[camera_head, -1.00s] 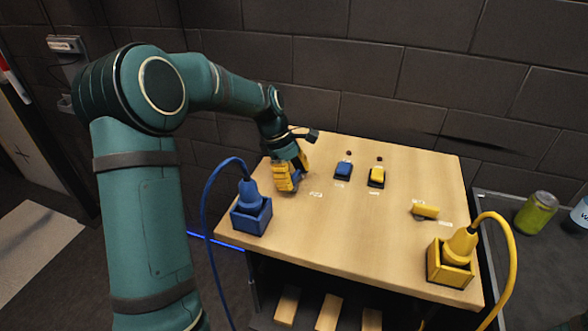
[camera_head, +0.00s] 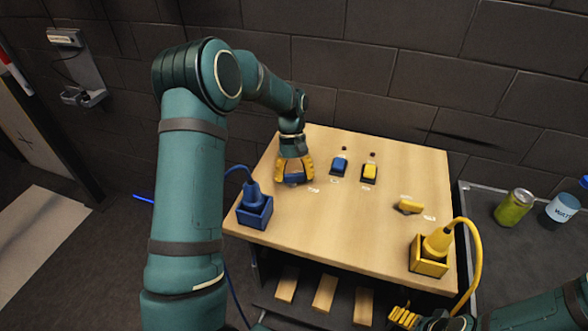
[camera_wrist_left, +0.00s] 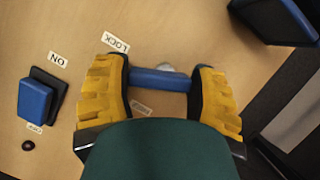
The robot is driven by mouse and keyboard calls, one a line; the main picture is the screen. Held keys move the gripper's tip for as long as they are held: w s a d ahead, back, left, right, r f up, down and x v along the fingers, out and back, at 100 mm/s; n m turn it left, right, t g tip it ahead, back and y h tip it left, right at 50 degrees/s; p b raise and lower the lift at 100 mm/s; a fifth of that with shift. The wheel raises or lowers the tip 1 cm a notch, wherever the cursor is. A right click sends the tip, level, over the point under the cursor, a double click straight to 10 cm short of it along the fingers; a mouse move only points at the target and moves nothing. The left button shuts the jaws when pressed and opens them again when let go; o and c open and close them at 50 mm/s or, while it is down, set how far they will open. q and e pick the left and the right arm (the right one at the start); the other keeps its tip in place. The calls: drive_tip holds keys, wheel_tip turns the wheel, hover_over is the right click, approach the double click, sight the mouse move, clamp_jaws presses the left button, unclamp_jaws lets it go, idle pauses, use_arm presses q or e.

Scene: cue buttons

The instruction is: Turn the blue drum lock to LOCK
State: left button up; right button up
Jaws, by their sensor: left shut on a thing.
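The blue drum lock (camera_head: 295,179) is on the wooden tabletop at the left, with a bar-shaped handle that also shows in the left wrist view (camera_wrist_left: 160,79). My left gripper (camera_head: 294,174) points down over it and is shut on the handle, one yellow finger at each end of the bar. In the left wrist view, a LOCK label (camera_wrist_left: 116,42) lies beside the left finger. A second label (camera_wrist_left: 141,109), too blurred to read, lies on the other side of the bar. My right gripper (camera_head: 403,317) shows only partly at the bottom edge.
A blue switch (camera_head: 339,167) and a yellow switch (camera_head: 370,173) stand right of the lock. A yellow handle (camera_head: 410,206) is farther right. A blue plug in its box (camera_head: 254,213) and a yellow plug in its box (camera_head: 429,263) stand near the front corners. The table's middle is clear.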

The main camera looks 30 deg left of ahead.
use_arm(q)
drive_tip(key=m+y, duration=0.1)
drive_tip(key=m, duration=0.1)
drive_tip(key=m+p, duration=0.1)
drive_tip(key=m, duration=0.1)
drive_tip(key=shift+s+m+g+y, duration=0.1)
drive_tip(key=shift+m+g+y, duration=0.2)
drive_tip(key=shift+m+y, duration=0.1)
idle(0.5)
drive_tip(key=o, duration=1.2)
drive_tip(key=d+v, duration=0.1)
drive_tip(key=v, duration=1.1)
drive_tip(key=shift+a, duration=0.45)
drive_tip(key=shift+f, duration=0.1)
